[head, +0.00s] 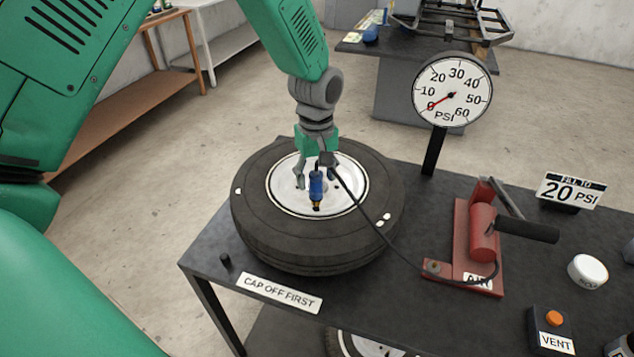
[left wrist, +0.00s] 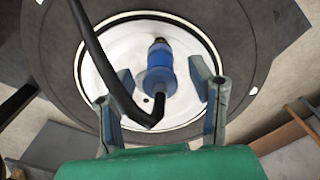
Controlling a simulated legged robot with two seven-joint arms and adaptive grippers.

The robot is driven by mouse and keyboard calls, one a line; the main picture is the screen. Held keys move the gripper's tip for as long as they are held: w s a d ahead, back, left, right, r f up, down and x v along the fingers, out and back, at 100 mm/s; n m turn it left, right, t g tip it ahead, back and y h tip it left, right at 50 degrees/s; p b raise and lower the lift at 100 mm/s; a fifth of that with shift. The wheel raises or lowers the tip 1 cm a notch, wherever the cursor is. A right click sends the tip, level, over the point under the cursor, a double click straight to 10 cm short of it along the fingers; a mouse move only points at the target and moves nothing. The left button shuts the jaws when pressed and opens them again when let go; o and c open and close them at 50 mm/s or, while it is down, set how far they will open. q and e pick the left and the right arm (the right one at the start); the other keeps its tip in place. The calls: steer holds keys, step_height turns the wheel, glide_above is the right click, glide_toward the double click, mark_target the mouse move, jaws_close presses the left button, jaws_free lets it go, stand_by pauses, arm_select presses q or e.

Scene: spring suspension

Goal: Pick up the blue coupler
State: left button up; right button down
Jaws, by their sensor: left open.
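The blue coupler (head: 316,187) is over the white wheel of the tire, with a brass end pointing down and a black hose at its top. It also shows in the left wrist view (left wrist: 158,72), between my open fingers but farther out. My left gripper (head: 315,180) is open above the wheel, its fingers on either side of the coupler in the head view. No contact with the coupler shows. The tire (head: 262,237) lies flat on the dark table. My right gripper is not in view.
The black hose (head: 369,227) runs from the coupler to the red air pump (head: 482,240). A pressure gauge (head: 452,92) reads near 0. A small black cap (head: 225,261) stands by the "CAP OFF FIRST" label (head: 279,292). A vent button (head: 554,318) is at lower right.

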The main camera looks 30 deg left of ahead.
mark_target(316, 186)
arm_select(q)
step_height(316, 186, down, 2)
steer(key=shift+f, duration=0.25)
steer(key=shift+w+f, duration=0.2)
steer(key=shift+f, duration=0.25)
steer(key=shift+s+a+r, duration=0.1)
steer(key=shift+a, duration=0.05)
steer(key=shift+c, duration=0.8)
jaws_close()
step_height(316, 186, up, 10)
steer(key=shift+b, duration=0.4)
step_height(316, 186, up, 2)
steer(key=shift+r+p, duration=0.1)
steer(key=shift+p, duration=0.9)
steer(key=shift+r, duration=0.5)
